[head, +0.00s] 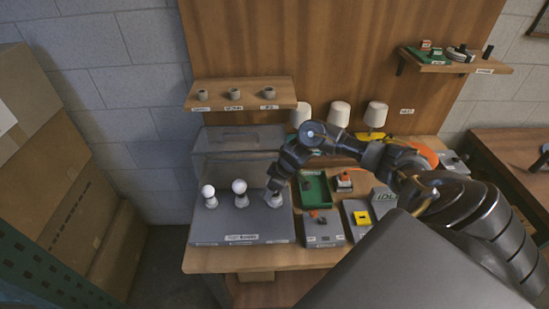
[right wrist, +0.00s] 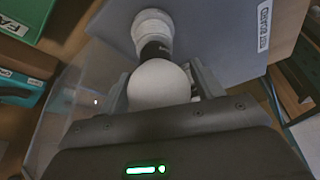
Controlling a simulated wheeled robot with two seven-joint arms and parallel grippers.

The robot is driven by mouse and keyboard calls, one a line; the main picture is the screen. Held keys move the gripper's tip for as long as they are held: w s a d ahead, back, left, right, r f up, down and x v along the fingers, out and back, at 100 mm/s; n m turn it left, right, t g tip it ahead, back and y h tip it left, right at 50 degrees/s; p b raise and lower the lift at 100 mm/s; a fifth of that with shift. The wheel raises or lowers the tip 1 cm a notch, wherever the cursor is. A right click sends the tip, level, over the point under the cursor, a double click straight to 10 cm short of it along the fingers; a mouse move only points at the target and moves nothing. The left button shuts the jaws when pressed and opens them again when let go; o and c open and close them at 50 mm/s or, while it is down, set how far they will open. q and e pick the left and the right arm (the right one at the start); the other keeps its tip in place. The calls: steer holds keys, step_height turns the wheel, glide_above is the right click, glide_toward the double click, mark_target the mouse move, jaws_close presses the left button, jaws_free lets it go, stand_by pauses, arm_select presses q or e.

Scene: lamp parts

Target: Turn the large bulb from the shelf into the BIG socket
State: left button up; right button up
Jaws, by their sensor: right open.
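The large white bulb (right wrist: 158,84) sits between the open fingers of my right gripper (right wrist: 160,88), in the right wrist view. A dark band shows beyond its globe, then a white socket (right wrist: 152,25); how far the bulb is seated I cannot tell. In the head view my right gripper (head: 276,186) is over the rightmost white socket (head: 275,202) of the grey board (head: 225,231), and it hides the bulb. Two other white bulbs, the left one (head: 208,191) and the middle one (head: 239,187), stand in sockets beside it. My left gripper is out of view.
A wooden shelf (head: 240,92) with three grey holders is above the board, and a clear panel (head: 235,145) stands behind it. White lampshades (head: 339,113), a green tray (head: 315,191) and small boxes are to the right, partly under my right arm.

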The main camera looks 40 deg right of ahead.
steer(key=n+g+y+b, duration=0.1)
steer(key=n, duration=0.3)
steer(key=shift+s, duration=0.1)
steer(key=shift+a+n+g+y+b, duration=0.15)
steer(key=shift+n+g+y+b, duration=0.25)
steer(key=shift+n, duration=0.9)
steer(key=shift+s+f+n+g+b, duration=0.1)
steer(key=shift+n+g+b, duration=0.3)
steer(key=shift+n+b, duration=0.55)
steer(key=shift+r+n+g+y+p, duration=0.3)
steer(key=shift+n+p, duration=0.2)
steer(key=shift+n, duration=0.85)
steer(key=shift+s+a+f+n+g+p, duration=0.15)
steer(key=shift+n+g+p, duration=0.15)
steer(key=shift+n, duration=0.25)
steer(key=shift+s+d+n+g+p, duration=0.1)
steer(key=shift+n+g+p, duration=0.2)
steer(key=shift+n, duration=0.25)
steer(key=shift+c, duration=0.4)
